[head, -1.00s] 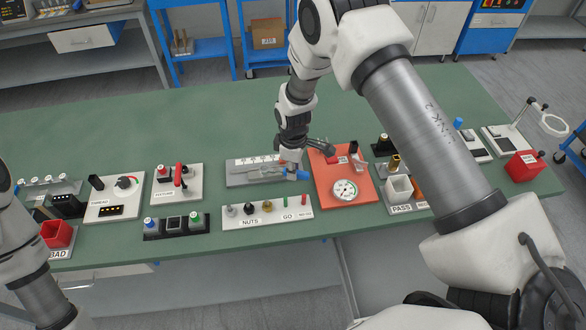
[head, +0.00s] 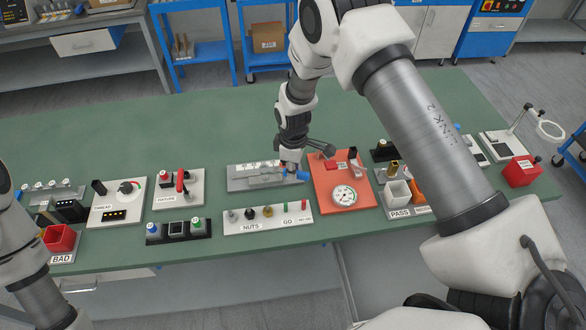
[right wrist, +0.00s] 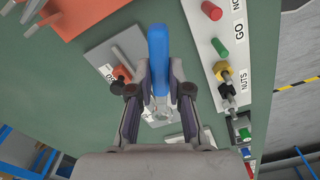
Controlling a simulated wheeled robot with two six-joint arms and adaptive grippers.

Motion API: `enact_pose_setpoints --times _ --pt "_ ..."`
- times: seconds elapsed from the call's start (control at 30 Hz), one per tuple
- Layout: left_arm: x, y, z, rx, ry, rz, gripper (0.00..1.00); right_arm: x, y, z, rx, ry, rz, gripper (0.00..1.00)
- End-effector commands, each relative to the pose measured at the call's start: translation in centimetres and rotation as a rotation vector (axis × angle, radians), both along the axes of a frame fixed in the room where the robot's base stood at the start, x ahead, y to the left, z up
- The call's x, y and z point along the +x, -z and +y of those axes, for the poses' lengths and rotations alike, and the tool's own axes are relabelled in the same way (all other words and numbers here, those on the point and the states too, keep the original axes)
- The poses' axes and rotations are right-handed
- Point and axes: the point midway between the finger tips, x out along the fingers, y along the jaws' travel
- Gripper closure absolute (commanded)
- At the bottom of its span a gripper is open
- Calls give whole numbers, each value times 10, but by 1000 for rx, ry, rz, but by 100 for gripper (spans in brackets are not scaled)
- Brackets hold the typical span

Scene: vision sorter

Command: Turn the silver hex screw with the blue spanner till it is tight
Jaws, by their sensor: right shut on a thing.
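My right gripper (head: 292,171) is low over the right end of a grey tray (head: 236,183) on the green table. In the right wrist view my gripper (right wrist: 160,82) is shut on the blue spanner (right wrist: 158,42), with its blue handle between the fingers. The blue handle also shows just right of the gripper in the head view (head: 303,176). The spanner's silver end is partly hidden between the fingers. I cannot pick out the silver hex screw for certain. A white fixture board (head: 162,201) with a red clamp stands left of the tray. My left gripper is out of view.
A nuts and gauge board (head: 272,226) lies in front of the tray. An orange board with a dial (head: 323,200) is close on the right. A thread board (head: 100,212) and red bin (head: 60,238) are at the left. The table behind the tray is clear.

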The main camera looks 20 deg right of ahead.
Motion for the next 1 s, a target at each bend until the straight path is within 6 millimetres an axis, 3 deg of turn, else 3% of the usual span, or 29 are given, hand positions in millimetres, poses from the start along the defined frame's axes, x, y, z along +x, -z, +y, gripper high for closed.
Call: enact_pose_setpoints --times 0.5,1.0 --pt "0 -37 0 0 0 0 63 0 -50 0 0 0 -1 100" --pt "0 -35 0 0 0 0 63 0 -49 0 0 0 0 100"
